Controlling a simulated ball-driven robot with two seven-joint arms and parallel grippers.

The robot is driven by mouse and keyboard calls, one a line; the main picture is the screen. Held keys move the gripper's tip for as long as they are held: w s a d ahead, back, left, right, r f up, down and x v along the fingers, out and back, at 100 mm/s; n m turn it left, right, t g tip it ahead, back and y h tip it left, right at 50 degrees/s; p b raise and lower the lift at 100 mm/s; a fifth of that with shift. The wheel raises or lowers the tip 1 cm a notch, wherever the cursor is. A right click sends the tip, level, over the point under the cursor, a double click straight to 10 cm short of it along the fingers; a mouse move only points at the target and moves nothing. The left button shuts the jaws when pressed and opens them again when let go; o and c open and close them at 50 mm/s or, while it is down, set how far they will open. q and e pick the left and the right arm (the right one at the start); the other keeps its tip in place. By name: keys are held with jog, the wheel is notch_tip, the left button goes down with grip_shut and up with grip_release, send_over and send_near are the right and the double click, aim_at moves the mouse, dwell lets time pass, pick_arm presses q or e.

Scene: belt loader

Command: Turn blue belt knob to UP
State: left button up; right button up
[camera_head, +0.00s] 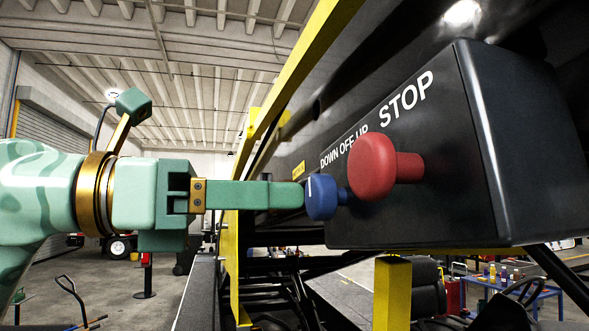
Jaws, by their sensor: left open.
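The blue belt knob (321,197) sticks out from the left part of a black control box (450,165). A short white mark shows on its face. The words DOWN OFF UP are printed above it on the box. My left gripper (302,194) comes in from the left, with its green finger level with the knob and its tip at or very near the knob's face. I see only one finger clearly from this side, and whether it touches the knob I cannot tell. My right gripper is not in view.
A red STOP button (373,167) stands out from the box just right of the blue knob, close to my left fingertip. A yellow rail (290,90) slants up behind my finger. A yellow post (392,293) stands below the box.

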aim_at(311, 197)
pick_arm(q)
jog(key=shift+p+x, duration=0.45)
jog(key=shift+x, duration=1.3)
jog(key=shift+a, duration=0.1)
jog(key=c, duration=1)
jog(key=shift+o, duration=0.2)
jog(key=m+b, duration=0.2)
jog(key=m, duration=0.1)
jog(key=shift+m+b, duration=0.35)
jog(key=shift+m, duration=0.05)
jog(key=shift+m+b, duration=0.45)
jog(key=shift+m, duration=0.75)
jog(key=shift+m+b, duration=0.35)
jog(key=shift+m, duration=1.05)
